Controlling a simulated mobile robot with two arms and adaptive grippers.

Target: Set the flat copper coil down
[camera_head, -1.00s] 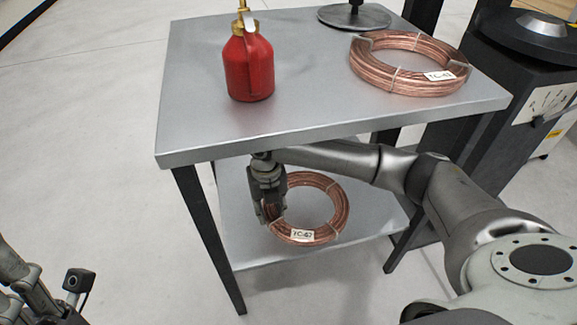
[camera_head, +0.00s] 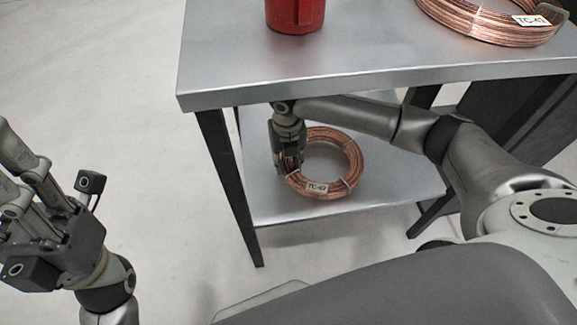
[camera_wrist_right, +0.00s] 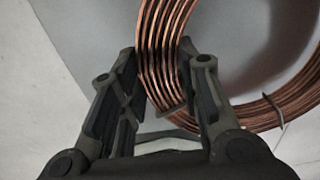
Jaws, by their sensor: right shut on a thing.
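A flat copper coil (camera_head: 352,160) with a paper tag is at the lower shelf of the metal table, under the tabletop. It also shows in the right wrist view (camera_wrist_right: 165,45). My right gripper (camera_head: 290,165) reaches in under the tabletop and is shut on the coil's left side. In the right wrist view its fingers (camera_wrist_right: 165,95) stand on both sides of the copper windings. I cannot tell for sure whether the coil rests on the shelf. My left gripper (camera_head: 30,195) is at the left, away from the table; its finger opening is unclear.
The lower shelf (camera_head: 385,190) has bare room right of the coil. The tabletop (camera_head: 350,50) lies just above my right arm. A second tagged coil (camera_head: 480,22) and a red can (camera_head: 295,12) stand on top. A dark table leg (camera_head: 228,185) is left of the right gripper.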

